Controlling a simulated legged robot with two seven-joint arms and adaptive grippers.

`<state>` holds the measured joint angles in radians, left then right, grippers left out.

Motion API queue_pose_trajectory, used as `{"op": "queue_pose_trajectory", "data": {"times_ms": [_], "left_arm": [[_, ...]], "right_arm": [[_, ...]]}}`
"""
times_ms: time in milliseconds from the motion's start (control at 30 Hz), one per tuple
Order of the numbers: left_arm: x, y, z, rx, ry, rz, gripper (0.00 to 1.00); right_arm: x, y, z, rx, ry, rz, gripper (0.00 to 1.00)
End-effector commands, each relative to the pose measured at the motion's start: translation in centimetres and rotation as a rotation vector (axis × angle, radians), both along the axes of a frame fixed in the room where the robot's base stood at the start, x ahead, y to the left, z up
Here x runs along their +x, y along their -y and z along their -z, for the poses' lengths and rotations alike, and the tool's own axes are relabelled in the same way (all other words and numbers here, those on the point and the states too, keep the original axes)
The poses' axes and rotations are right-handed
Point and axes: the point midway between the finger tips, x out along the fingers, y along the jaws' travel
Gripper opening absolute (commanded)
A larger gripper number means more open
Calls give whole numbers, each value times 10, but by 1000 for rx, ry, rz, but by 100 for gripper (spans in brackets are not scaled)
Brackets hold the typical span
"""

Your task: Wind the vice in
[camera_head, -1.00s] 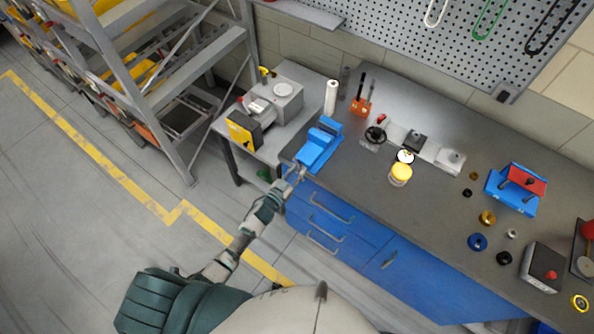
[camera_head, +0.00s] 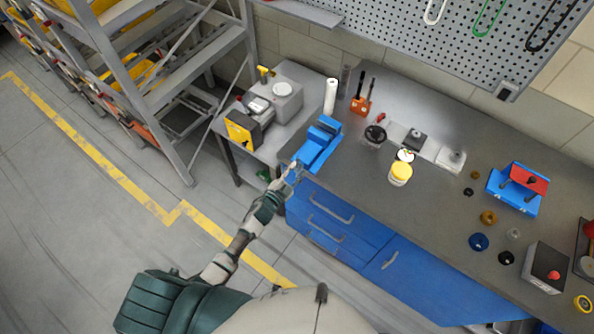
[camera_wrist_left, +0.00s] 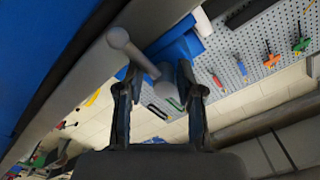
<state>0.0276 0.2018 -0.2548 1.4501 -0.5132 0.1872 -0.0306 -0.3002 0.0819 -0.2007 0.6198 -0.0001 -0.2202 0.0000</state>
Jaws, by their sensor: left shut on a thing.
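The blue vice (camera_head: 318,146) is mounted at the left front corner of the grey workbench. My left gripper (camera_head: 290,174) is at the vice's front end, just off the bench edge. In the left wrist view the vice (camera_wrist_left: 182,42) shows beyond the fingers, with its grey handle bar (camera_wrist_left: 138,55) slanting across between them. My left gripper (camera_wrist_left: 160,98) is shut on the handle near its lower ball end. In the head view the handle is too small and covered to make out. My right gripper is not in view.
A yellow-lidded jar (camera_head: 400,173) and a dark-lidded jar (camera_head: 375,136) stand right of the vice. A white roll (camera_head: 330,96) and an orange tool holder (camera_head: 361,105) stand behind it. Blue drawers (camera_head: 325,213) lie below the bench edge.

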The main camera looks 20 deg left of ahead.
Motion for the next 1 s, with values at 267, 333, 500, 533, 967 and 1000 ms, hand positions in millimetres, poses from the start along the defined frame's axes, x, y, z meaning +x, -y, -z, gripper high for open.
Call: {"op": "queue_pose_trajectory", "data": {"times_ms": [267, 333, 500, 533, 967, 1000], "left_arm": [[0, 0, -1, 42, 17, 2, 3], [0, 0, -1, 42, 18, 2, 3], [0, -1, -2, 42, 20, 1, 3], [0, -1, -3, 42, 20, 2, 3], [1, 0, -2, 34, 16, 1, 76], [1, -1, -2, 34, 16, 1, 76]], "right_arm": [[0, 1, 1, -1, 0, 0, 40], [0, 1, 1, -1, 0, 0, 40], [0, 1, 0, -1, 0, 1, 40], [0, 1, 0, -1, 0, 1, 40], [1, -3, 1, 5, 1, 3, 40], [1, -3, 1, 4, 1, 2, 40]]}}
